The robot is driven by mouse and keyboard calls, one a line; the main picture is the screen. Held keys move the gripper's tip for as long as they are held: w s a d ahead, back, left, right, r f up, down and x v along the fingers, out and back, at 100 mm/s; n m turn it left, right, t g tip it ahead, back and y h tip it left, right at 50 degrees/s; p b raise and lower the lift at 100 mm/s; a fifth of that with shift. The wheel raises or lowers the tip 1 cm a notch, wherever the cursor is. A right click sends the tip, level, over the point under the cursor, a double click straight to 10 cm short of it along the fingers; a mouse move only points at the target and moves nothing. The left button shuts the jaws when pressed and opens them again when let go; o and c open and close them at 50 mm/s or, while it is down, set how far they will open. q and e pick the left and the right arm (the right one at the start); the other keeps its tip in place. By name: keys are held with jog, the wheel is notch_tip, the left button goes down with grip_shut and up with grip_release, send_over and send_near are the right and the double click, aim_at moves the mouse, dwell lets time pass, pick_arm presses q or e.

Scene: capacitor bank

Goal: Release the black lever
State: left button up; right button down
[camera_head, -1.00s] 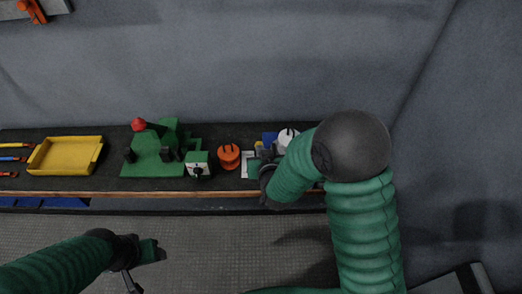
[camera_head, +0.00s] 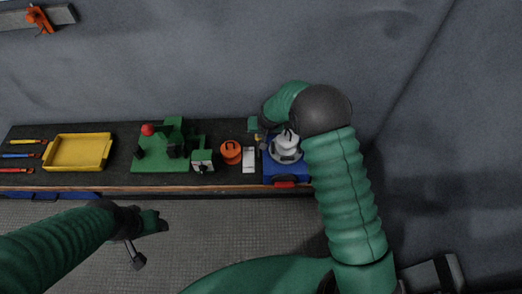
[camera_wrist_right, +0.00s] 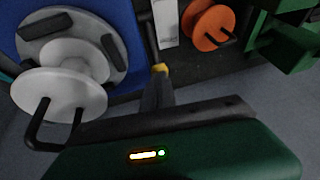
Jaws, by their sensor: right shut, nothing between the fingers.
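A blue base (camera_head: 270,176) at the right end of the bench carries a grey-white spool-like part (camera_head: 287,148) with black handles. In the right wrist view, this spool (camera_wrist_right: 60,95) has a black loop handle (camera_wrist_right: 38,125) at its front and black bars on its rear disc. Which of these is the black lever I cannot tell. My right gripper (camera_head: 258,137) is behind and left of the spool; in the wrist view its yellow-tipped fingers (camera_wrist_right: 160,70) are shut, empty and apart from the spool. My left gripper (camera_head: 160,222) hangs in front of the bench; its jaws are unclear.
Left of the blue base stand a white block (camera_head: 249,160), an orange spool (camera_head: 231,152) and a green fixture (camera_head: 160,160) with a red ball. A yellow tray (camera_head: 78,165) is farther left. The wall (camera_head: 220,60) is close behind the bench.

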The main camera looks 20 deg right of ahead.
jog(key=shift+w+d+f+b, duration=0.1)
jog(key=shift+w+f+b, duration=0.4)
jog(key=shift+w, duration=0.1)
pick_arm(q)
jog(key=shift+w+f, duration=0.1)
jog(key=shift+f, duration=0.35)
pick_arm(e)
jog(key=shift+d+r+p, duration=0.1)
jog(key=shift+r+p, duration=0.3)
jog(key=shift+r, duration=0.15)
jog(key=r+p, duration=0.2)
jog(key=r, duration=0.1)
jog(key=shift+w+d, duration=0.15)
jog(key=shift+d, duration=0.05)
jog(key=shift+s+d+r+b, duration=0.1)
jog(key=shift+s+r+b, duration=0.3)
jog(key=shift+r+b, duration=0.3)
pick_arm(q)
jog(key=shift+s+f+b, duration=0.25)
jog(key=shift+f+b, duration=0.2)
jog(key=shift+b, duration=0.55)
pick_arm(e)
jog(key=w+v, duration=0.1)
jog(key=v, duration=0.7)
jog(key=shift+r, duration=0.4)
